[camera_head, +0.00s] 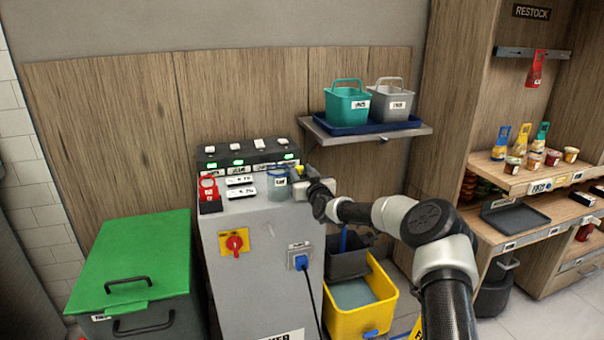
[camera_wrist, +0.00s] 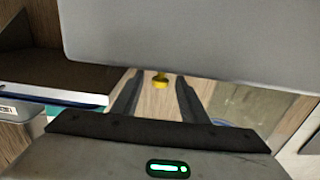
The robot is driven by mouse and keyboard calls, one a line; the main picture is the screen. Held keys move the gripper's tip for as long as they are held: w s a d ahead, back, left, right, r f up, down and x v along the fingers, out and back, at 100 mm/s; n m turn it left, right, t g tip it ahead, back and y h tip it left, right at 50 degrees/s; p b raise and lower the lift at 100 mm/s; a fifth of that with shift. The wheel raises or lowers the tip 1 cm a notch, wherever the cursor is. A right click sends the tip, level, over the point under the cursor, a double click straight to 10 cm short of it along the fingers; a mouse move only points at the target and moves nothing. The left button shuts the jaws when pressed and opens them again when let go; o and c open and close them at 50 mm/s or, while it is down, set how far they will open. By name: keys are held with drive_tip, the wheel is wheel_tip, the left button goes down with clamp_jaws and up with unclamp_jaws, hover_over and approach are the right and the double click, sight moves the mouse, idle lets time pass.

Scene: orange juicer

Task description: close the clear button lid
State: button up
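A clear, bluish, cup-shaped cover (camera_head: 277,187) with a small label stands at the right end of the grey machine's top. I take it for the clear button lid; whether it is open or closed is too small to tell. My gripper (camera_head: 300,184) is just right of it, reaching in from the right. In the wrist view, the two dark fingers of my gripper (camera_wrist: 158,97) are apart with nothing held. A small yellow knob (camera_wrist: 160,79) shows in the gap beyond them; a yellow piece (camera_head: 299,170) also shows by my gripper in the head view.
The grey machine (camera_head: 262,240) carries a red lockout piece (camera_head: 208,189) and a row of green lamps at the back. A shelf (camera_head: 372,137) with two baskets hangs above my gripper. A green-lidded bin (camera_head: 135,262) stands left, a yellow bin (camera_head: 377,312) below right.

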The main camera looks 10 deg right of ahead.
drive_tip(key=shift+s, duration=0.1)
drive_tip(key=s+d+p, duration=0.3)
drive_tip(key=s, duration=1.4)
drive_tip(key=shift+d, duration=0.2)
